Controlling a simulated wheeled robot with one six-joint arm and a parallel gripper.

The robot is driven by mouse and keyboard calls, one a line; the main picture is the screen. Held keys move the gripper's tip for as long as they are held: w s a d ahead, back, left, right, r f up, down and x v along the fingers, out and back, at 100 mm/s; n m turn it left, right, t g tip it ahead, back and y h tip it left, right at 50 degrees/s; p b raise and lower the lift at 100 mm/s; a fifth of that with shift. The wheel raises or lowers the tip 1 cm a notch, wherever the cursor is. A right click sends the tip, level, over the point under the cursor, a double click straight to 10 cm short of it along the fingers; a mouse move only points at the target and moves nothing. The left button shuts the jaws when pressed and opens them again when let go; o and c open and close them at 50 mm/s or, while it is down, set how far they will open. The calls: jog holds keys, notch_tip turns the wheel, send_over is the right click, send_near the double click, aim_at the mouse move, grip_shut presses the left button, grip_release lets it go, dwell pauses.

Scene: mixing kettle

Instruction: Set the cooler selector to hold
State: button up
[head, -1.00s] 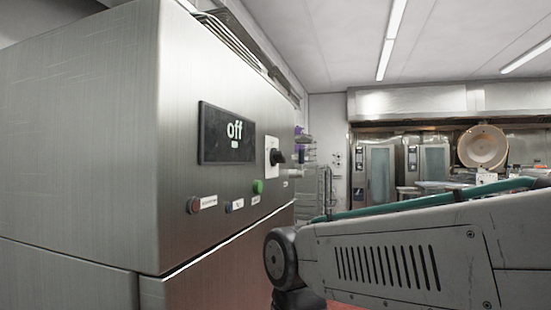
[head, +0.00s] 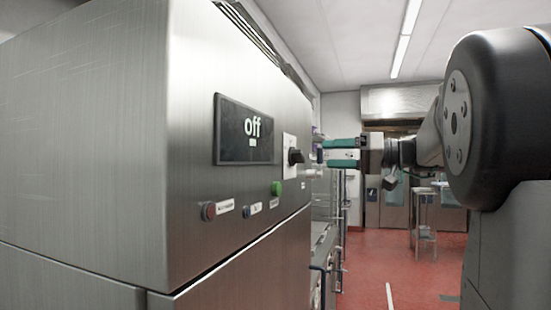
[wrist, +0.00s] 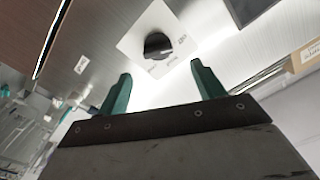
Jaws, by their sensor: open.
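The cooler selector (head: 296,156) is a black rotary knob on a white plate (head: 288,172), on the steel front of the cabinet. It also shows in the wrist view (wrist: 157,46), top centre, ahead of the fingers. Its plate carries small labels that I cannot read surely. The display (head: 245,130) left of the knob reads "off". My gripper (head: 328,154) has teal fingers pointing left at the knob, a short way off it. In the wrist view my gripper (wrist: 160,82) is open and empty, its fingertips apart on either side below the knob.
Wire racks (head: 326,205) stand beyond the cabinet. A steel table (head: 424,212) stands farther back. The red floor (head: 380,265) right of the cabinet is clear.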

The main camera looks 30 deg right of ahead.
aim_at(303, 156)
jog(key=shift+x, duration=3.85)
jog(key=shift+d, duration=0.1)
